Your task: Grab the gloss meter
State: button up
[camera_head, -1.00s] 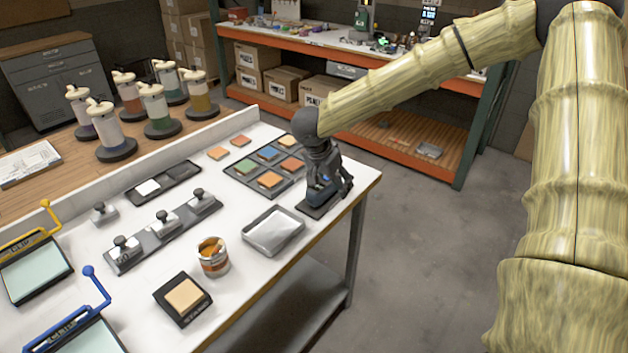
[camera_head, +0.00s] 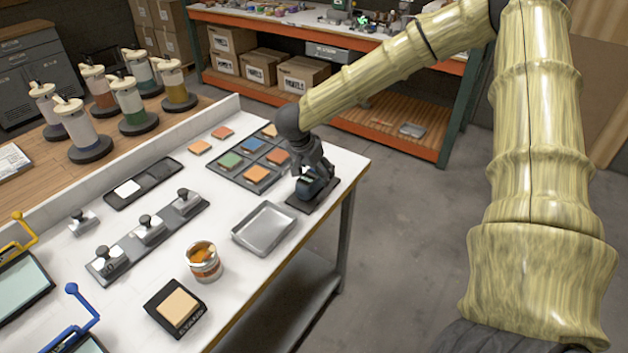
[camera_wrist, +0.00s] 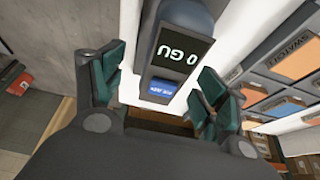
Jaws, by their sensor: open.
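The gloss meter (camera_wrist: 181,50) is a dark rounded device with a screen reading "0 GU" and a blue label, seen upside down in the wrist view. In the head view the gloss meter (camera_head: 309,189) sits on a dark base plate near the table's right corner. My gripper (camera_wrist: 160,85) is open, with a green-padded finger on each side of the device. In the head view my gripper (camera_head: 312,172) is right over it, pointing down. Gaps show between the fingers and the device in the wrist view. Its far end is cut off there.
A swatch tray (camera_head: 213,176) with coloured tiles lies just left of my gripper. An empty metal tray (camera_head: 264,228) is in front of it, and a paint can (camera_head: 203,262) stands nearer. A rack with several weighted blocks (camera_head: 150,228) lies farther left.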

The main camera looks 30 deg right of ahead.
aim_at(316, 177)
jog(key=shift+w+p+x, duration=0.2)
jog(key=shift+p+x, duration=0.3)
jog(key=shift+x, duration=0.8)
jog(key=shift+w+p+x, duration=0.15)
jog(key=shift+p+x, duration=0.35)
jog(key=shift+x, duration=0.75)
jog(key=shift+d, duration=0.1)
jog(key=c, duration=1.2)
jog(key=shift+r, duration=0.1)
jog(key=shift+c, duration=1.1)
jog(key=shift+r, duration=0.1)
